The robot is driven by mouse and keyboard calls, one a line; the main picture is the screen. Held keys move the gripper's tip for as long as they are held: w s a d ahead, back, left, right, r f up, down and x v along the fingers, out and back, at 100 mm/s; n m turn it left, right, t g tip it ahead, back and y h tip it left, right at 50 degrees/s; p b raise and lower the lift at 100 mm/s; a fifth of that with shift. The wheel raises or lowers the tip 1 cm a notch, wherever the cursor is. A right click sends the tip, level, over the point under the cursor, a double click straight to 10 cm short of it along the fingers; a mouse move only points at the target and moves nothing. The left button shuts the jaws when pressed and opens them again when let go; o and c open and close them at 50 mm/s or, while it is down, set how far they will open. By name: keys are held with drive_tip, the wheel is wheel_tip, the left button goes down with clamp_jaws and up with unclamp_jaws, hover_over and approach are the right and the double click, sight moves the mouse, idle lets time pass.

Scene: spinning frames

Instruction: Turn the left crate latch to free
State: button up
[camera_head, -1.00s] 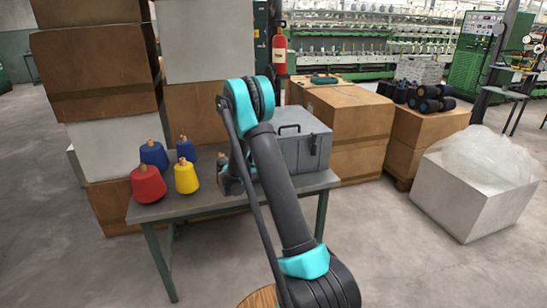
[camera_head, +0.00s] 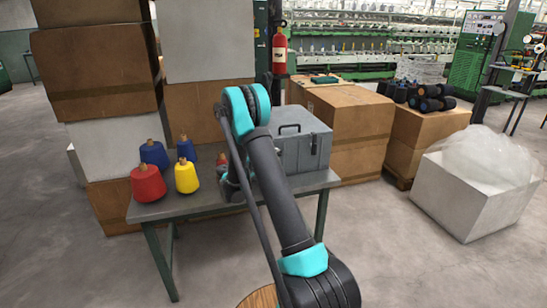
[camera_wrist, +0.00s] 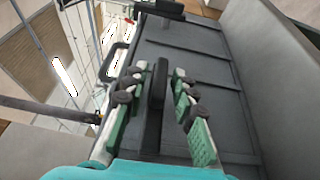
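The grey crate (camera_head: 303,150) stands on the table, with a handle (camera_head: 289,128) on its lid. Its left end is hidden behind my arm in the head view. In the wrist view the crate's ribbed wall (camera_wrist: 205,75) fills the middle. A dark upright bar, seemingly the left latch (camera_wrist: 157,85), stands out between my fingers. My gripper (camera_wrist: 158,100) is open, with one green-padded finger on each side of the bar and gaps showing between. In the head view my gripper is mostly hidden behind my arm, at the crate's left.
Blue, red and yellow yarn cones (camera_head: 186,176) stand on the table (camera_head: 205,203) left of my arm. A reddish thing (camera_head: 222,159) shows beside my gripper. Cardboard boxes (camera_head: 345,125) stand behind and right of the crate.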

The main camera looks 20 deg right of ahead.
idle(0.3)
drive_tip(key=v, duration=1.2)
